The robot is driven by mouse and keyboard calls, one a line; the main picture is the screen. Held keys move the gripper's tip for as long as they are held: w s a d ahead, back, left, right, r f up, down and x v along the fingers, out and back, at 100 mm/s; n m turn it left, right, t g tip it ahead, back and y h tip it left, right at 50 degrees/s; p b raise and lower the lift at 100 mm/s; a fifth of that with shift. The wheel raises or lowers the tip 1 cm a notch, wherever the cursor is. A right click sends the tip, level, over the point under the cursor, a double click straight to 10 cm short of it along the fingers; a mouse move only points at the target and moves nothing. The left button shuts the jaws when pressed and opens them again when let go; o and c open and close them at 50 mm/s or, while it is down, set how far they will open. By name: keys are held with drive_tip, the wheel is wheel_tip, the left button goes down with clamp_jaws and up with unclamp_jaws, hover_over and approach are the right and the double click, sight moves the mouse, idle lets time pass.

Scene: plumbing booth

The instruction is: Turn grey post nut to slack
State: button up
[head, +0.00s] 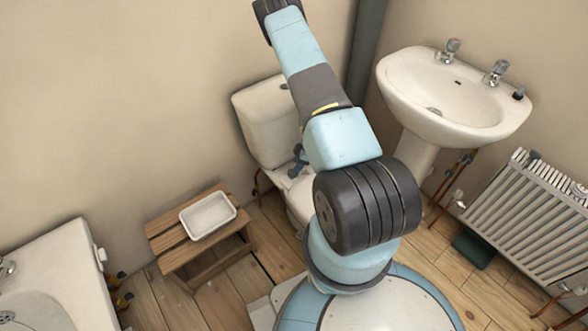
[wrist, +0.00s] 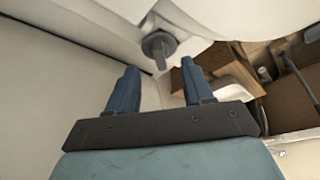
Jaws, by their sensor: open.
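A dark grey round fitting with a short stem (wrist: 158,46) shows at upper middle in the wrist view, against a white surface; it looks like the grey post nut. My gripper (wrist: 159,68) is open, its two blue fingers apart and pointing towards the fitting. The fitting appears beyond the gap between the fingertips, and nothing is held. I cannot tell the exact distance. In the head view the white toilet (head: 268,125) stands against the wall, partly hidden by my arm. The nut cannot be made out there.
A wooden stool (head: 168,242) with a white tray (head: 208,215) stands left of the toilet. A basin (head: 455,98) and a radiator (head: 530,215) are on the right. A bath (head: 55,275) is at lower left. Some wooden floor is clear between them.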

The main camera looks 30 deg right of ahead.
drive_tip(key=shift+x, duration=1.8)
clamp_jaws()
